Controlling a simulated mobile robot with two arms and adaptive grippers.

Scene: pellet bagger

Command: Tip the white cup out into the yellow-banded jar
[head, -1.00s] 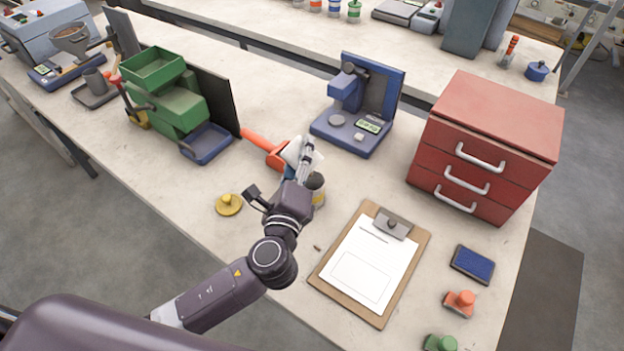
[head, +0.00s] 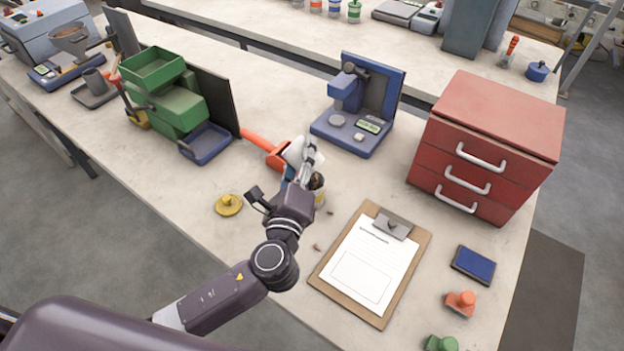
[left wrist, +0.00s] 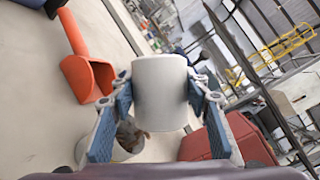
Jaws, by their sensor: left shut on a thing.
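The white cup (head: 294,151) is in my left gripper (head: 305,164), whose fingers are shut on its sides. The cup is tipped over above the yellow-banded jar (head: 320,196). In the left wrist view the cup (left wrist: 160,92) fills the space between the blue finger pads, and its inside is hidden. The open jar (left wrist: 130,153) shows behind and below it, with brown pellets at its mouth. In the head view, my gripper partly covers the jar. My right gripper is not in view.
An orange scoop (head: 265,145) lies just behind the cup. A few brown bits (head: 317,247) lie on the bench near the jar. A clipboard (head: 368,262) lies to the right, a yellow lid-like piece (head: 229,205) to the left. A blue scale stand (head: 360,105) stands behind.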

